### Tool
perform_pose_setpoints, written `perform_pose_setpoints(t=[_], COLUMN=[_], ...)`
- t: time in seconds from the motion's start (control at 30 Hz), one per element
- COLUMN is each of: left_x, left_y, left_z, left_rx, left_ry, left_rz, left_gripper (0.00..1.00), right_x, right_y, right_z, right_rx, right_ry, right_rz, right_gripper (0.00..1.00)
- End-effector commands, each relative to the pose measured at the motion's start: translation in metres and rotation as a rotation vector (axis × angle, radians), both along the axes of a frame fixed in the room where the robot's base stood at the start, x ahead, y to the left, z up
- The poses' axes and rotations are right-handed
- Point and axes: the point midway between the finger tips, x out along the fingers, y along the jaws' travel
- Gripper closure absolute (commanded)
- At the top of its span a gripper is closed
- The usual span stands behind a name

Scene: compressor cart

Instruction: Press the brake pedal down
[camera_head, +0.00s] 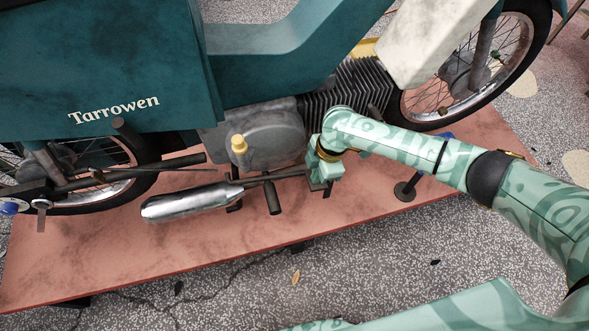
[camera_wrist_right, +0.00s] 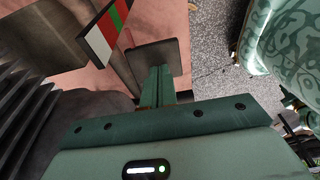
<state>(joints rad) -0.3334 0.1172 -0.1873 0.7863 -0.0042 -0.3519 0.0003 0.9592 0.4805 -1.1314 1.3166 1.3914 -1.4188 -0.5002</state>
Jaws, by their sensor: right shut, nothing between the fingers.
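The dark, flat pad that looks like the brake pedal (camera_wrist_right: 160,58) lies just beyond my fingertips in the right wrist view. In the head view my right gripper (camera_head: 324,183) is low beside the engine, and it mostly hides the pad there. The gripper's two green fingers (camera_wrist_right: 157,86) are shut together with nothing between them. Their tips overlap the pad's near edge in the picture; I cannot tell whether they touch it. A board with white, red and green bands (camera_wrist_right: 108,31) stands left of the pad. My left gripper is not in view.
The teal motorbike (camera_head: 100,60) stands on a red platform (camera_head: 100,265). A silver exhaust (camera_head: 190,202) and a dark peg (camera_head: 272,198) are left of my gripper. The finned engine (camera_head: 345,88) is above it. A round-footed dark stand (camera_head: 404,191) is to the right.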

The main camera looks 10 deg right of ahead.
Motion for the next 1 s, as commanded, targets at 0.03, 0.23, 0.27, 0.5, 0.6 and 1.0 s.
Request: perform_pose_setpoints(t=[0.03,0.23,0.27,0.5,0.6,1.0], left_x=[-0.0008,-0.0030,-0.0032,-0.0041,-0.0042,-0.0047], left_y=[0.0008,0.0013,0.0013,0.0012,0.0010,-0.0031], left_z=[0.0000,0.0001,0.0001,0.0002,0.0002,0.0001], left_rx=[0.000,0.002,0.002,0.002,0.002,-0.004], left_ry=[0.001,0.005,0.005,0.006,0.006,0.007], left_rz=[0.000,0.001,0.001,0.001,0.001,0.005], left_gripper=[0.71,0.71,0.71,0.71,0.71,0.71], right_x=[-0.0008,-0.0009,-0.0009,-0.0009,-0.0010,-0.0010], right_y=[-0.0004,-0.0006,-0.0006,-0.0008,-0.0008,-0.0011], right_z=[-0.0011,-0.0012,-0.0012,-0.0013,-0.0014,-0.0014], right_rx=[-0.002,-0.002,-0.002,-0.002,-0.002,-0.003], right_ry=[0.002,0.002,0.002,0.002,0.002,0.003], right_rz=[0.000,0.000,0.000,0.000,0.000,0.000], right_gripper=[1.00,1.00,1.00,1.00,1.00,1.00])
